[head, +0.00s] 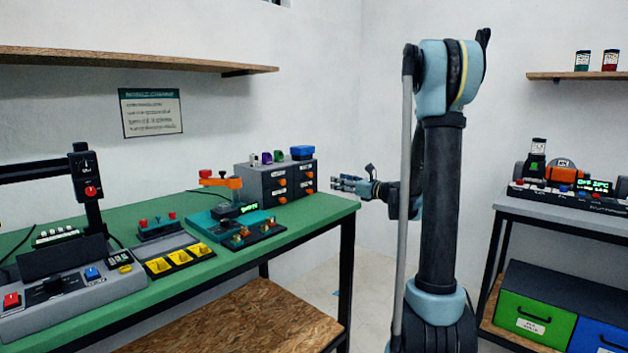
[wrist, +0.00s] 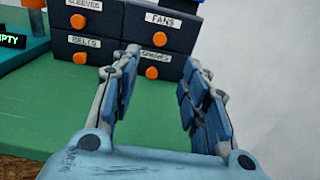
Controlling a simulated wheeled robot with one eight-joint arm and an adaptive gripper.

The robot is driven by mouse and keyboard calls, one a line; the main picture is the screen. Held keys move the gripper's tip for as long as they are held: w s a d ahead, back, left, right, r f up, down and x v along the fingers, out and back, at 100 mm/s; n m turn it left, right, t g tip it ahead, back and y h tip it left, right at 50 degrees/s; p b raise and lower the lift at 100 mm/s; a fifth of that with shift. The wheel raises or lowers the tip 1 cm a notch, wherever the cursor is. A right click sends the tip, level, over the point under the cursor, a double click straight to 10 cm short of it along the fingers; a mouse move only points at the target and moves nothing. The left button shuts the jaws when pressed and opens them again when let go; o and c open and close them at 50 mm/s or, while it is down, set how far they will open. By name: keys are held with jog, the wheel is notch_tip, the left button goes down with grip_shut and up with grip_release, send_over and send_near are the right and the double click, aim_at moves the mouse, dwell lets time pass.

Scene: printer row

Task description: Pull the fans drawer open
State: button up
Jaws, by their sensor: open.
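The grey drawer cabinet (head: 262,183) stands at the right end of the green bench. In the wrist view its labelled drawers show orange knobs. The fans drawer (wrist: 182,36) is the upper right one, shut, with its orange knob (wrist: 160,39) below the label. The sleeves drawer (wrist: 100,22) is at upper left, the belts drawer (wrist: 96,55) at lower left, and a lower right drawer (wrist: 172,60) has a partly blurred label. My gripper (wrist: 156,66) is open and empty, fingers pointing at the cabinet, apart from the knobs. It also shows in the head view (head: 345,185), right of the cabinet.
Small coloured items and a blue box (head: 302,153) sit on the cabinet top. A teal machine with an orange arm (head: 220,183) stands left of it. The green bench top (wrist: 70,108) is clear before the cabinet. A shelf (head: 130,59) hangs above.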

aim_at(311, 176)
jog(key=x, duration=1.4)
jog(key=shift+w+a, duration=0.2)
jog(key=shift+a, duration=0.05)
grip_shut()
